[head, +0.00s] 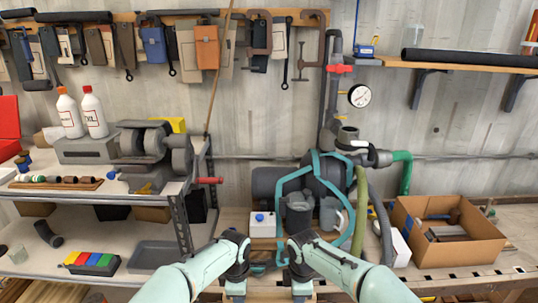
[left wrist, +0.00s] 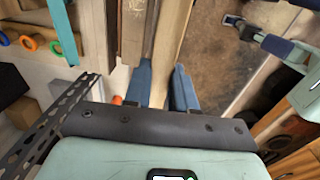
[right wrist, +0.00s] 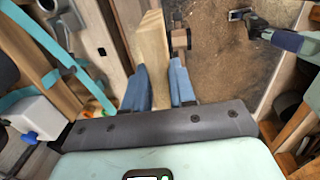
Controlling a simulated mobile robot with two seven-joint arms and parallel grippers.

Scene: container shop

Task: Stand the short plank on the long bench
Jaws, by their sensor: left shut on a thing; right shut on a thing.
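My left gripper (head: 236,291) and right gripper (head: 301,291) are side by side at the bottom middle of the head view, both pointing down. In the left wrist view the left gripper (left wrist: 167,88) is shut on a pale wooden plank (left wrist: 176,45), the short plank. In the right wrist view the right gripper (right wrist: 160,85) is shut on pale wood (right wrist: 152,42), seemingly the same plank. The head view hardly shows the plank between the grippers. The long bench (head: 465,284) runs along the wall to the right. Whether the plank touches anything below is hidden.
A cardboard box (head: 445,250) with offcuts stands on the bench at right. A pump with teal hoses (head: 322,185) and a white container (head: 262,224) are behind the grippers. A metal shelf rack (head: 183,215) stands at left.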

